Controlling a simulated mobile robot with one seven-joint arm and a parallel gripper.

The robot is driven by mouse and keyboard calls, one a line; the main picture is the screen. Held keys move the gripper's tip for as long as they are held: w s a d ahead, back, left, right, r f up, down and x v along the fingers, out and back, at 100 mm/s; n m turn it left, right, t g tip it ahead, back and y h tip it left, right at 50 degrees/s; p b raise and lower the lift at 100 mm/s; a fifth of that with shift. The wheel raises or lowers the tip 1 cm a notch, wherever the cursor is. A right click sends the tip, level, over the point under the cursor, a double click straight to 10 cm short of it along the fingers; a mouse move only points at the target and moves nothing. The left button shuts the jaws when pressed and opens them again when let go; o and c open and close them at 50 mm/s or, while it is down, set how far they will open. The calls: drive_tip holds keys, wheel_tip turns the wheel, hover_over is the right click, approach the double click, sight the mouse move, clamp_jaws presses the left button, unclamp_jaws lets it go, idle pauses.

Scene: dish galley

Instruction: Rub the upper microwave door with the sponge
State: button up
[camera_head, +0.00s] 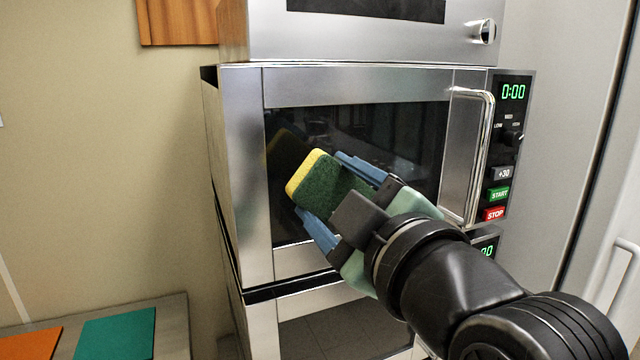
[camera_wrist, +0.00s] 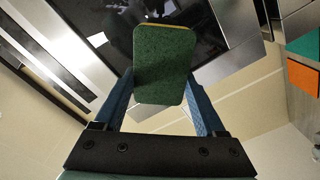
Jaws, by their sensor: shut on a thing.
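The sponge (camera_head: 322,184) has a yellow layer and a green scouring layer. My gripper (camera_head: 335,190) is shut on it, with blue fingers on its two sides. The sponge also shows in the wrist view (camera_wrist: 163,65), its green face toward the camera, between the blue fingers. The upper microwave door (camera_head: 360,150) has a dark glass window in a steel frame. The sponge is in front of the left part of this glass, yellow side toward it, and a reflection shows beside it. I cannot tell whether the sponge touches the glass.
The door handle (camera_head: 482,160) stands out at the door's right edge, beside the control panel (camera_head: 505,150) reading 0:00. Another steel appliance (camera_head: 350,35) is above and a second microwave below. A counter with a teal mat (camera_head: 115,335) and an orange mat (camera_head: 28,345) is at lower left.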

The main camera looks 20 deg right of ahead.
drive_tip(key=shift+s, duration=0.5)
drive_tip(key=shift+s, duration=1.5)
